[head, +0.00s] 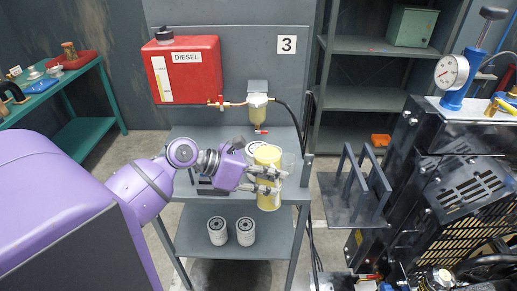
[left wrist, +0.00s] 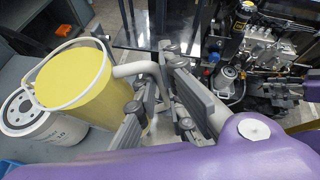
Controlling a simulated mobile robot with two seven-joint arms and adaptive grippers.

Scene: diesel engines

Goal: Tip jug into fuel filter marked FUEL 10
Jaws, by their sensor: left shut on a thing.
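The jug (head: 268,197) is clear and full of yellow fuel. It looks about upright at the front edge of the grey stand's top. My left gripper (head: 268,180) comes in from the left and is shut on the jug. In the left wrist view, the jug (left wrist: 75,80) shows its wide round rim, and the fingers (left wrist: 155,105) are closed at its grey handle. A white filter (left wrist: 40,120) stands beside the jug; part of its printing reads 10. In the head view a white filter top (head: 257,146) shows partly behind the jug.
Two white filters (head: 231,231) stand on the stand's lower shelf. A red DIESEL tank (head: 187,68) and a filter bowl (head: 257,107) hang on the back panel. A black engine (head: 440,190) stands at the right. A green bench (head: 88,130) is at the left.

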